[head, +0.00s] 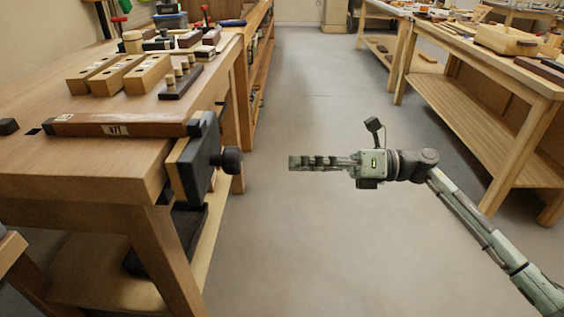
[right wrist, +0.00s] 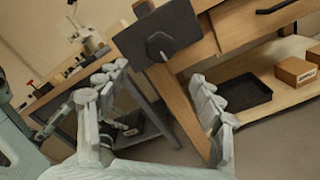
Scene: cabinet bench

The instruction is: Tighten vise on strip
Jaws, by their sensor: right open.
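A reddish-brown wooden strip (head: 120,125) with a white label lies along the near part of the wooden bench top. Its right end reaches the vise (head: 208,160) on the bench's end; I cannot tell if the jaws touch it. The vise has a dark outer jaw with a pale wooden facing and a round dark knob (head: 231,160) sticking out to the right. My right gripper (head: 292,163) is open and empty, to the right of the knob and apart from it, pointing at it. In the right wrist view, the knob (right wrist: 159,45) shows beyond the spread fingers. My left gripper is out of view.
Wooden blocks with holes (head: 146,74) and a dark peg holder (head: 181,83) stand behind the strip. A dark tray (right wrist: 242,93) and cardboard boxes (right wrist: 296,72) sit on a lower shelf. The floor aisle (head: 310,110) is clear; another bench (head: 470,65) stands right.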

